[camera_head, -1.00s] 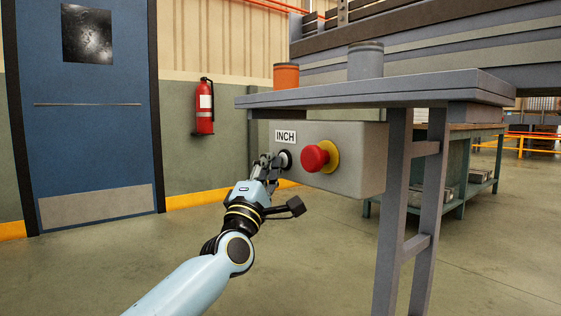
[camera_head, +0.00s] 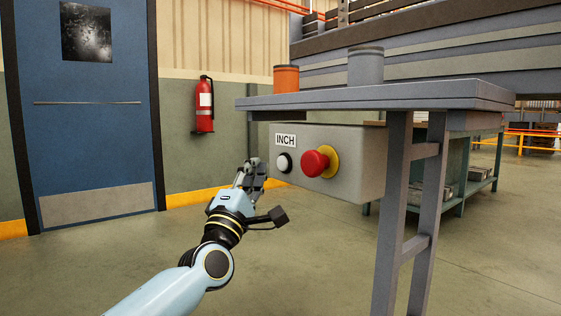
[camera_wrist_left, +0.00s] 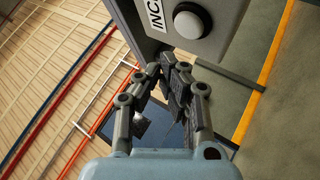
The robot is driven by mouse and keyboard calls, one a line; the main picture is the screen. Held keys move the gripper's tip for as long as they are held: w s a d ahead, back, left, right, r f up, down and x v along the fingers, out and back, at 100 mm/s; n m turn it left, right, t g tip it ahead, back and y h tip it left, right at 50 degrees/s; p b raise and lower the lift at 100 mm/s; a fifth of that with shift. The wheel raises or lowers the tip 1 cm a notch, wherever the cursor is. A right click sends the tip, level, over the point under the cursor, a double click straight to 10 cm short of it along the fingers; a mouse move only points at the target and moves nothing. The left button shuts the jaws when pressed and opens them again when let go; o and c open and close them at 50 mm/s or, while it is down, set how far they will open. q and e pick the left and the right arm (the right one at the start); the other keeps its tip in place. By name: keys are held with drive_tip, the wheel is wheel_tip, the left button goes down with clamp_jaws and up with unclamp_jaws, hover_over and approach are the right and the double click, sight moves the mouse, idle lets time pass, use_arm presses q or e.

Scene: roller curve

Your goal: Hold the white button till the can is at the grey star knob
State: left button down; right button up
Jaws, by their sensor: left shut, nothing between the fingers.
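The white button (camera_head: 283,163) is on the front of a grey control box (camera_head: 352,184), under an INCH label. It also shows in the left wrist view (camera_wrist_left: 190,23), uncovered. My left gripper (camera_head: 255,166) is shut and empty, just left of the button and apart from it. Its closed fingers (camera_wrist_left: 173,64) show in the left wrist view, below the button. An orange cylinder (camera_head: 286,79) and a grey cylinder (camera_head: 366,68) stand on the grey table above the box. I cannot tell which is the can, and I make out no star knob. My right gripper is not in view.
A red mushroom button (camera_head: 315,163) on a yellow collar sits right of the white button. The table edge (camera_head: 370,97) overhangs the box, and the table leg (camera_head: 394,220) stands to the right. The floor to the left is clear.

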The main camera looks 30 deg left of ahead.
use_arm(q)
drive_tip(key=s, duration=0.1)
drive_tip(key=s+a+p, duration=0.1)
drive_tip(key=s, duration=0.1)
drive_tip(key=shift+a, duration=0.1)
drive_tip(key=shift+w, duration=0.1)
idle(1.3)
